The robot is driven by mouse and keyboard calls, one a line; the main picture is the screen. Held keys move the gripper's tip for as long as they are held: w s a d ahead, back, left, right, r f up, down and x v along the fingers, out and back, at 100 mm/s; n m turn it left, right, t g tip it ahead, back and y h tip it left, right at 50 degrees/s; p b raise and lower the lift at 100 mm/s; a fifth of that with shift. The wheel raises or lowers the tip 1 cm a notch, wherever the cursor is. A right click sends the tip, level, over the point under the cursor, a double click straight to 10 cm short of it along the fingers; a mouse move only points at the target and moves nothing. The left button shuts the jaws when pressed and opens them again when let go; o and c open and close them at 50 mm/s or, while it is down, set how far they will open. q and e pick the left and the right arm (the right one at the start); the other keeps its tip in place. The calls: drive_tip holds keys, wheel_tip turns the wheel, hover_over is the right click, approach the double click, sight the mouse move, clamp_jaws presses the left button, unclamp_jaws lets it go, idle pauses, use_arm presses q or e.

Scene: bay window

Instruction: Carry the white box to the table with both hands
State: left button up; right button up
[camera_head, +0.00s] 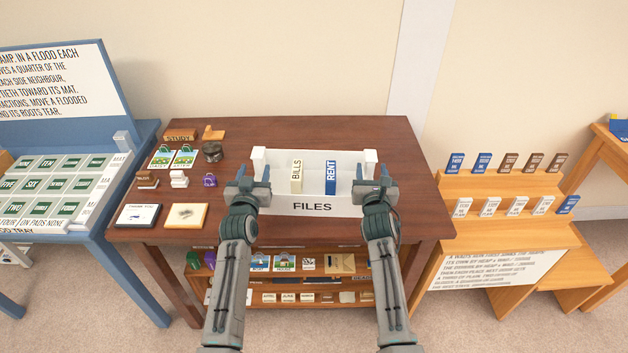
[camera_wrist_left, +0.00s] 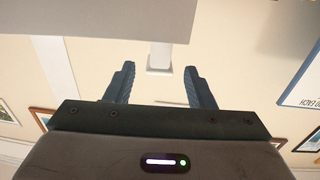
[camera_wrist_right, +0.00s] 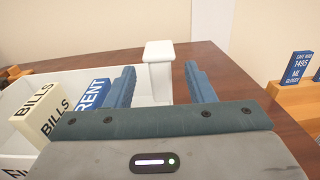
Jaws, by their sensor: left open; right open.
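The white box (camera_head: 312,207), marked FILES, sits on the brown table (camera_head: 290,130). It holds a cream BILLS block (camera_head: 296,176) and a blue RENT block (camera_head: 330,178). A white post stands at its left end (camera_head: 258,154) and right end (camera_head: 370,156). My left gripper (camera_head: 252,176) is open at the box's left end; its wrist view shows a white post (camera_wrist_left: 158,58) between the fingertips. My right gripper (camera_head: 371,177) is open at the right end; its wrist view shows a white post (camera_wrist_right: 158,68) between or just beyond the fingers. Contact is unclear.
Left on the table are picture cards (camera_head: 172,157), a purple padlock (camera_head: 209,180), a dark jar (camera_head: 213,152) and two flat pads (camera_head: 186,216). A shelf with more items lies below. A blue stand (camera_head: 120,220) is left; a wooden stepped rack (camera_head: 500,235) is right.

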sight(257, 162)
use_arm(q)
drive_tip(key=w, duration=0.7)
drive_tip(key=shift+d, duration=0.15)
use_arm(e)
drive_tip(key=w, duration=0.7)
drive_tip(key=shift+d, duration=0.2)
use_arm(q)
drive_tip(key=c, duration=1.1)
use_arm(e)
drive_tip(key=c, duration=1.1)
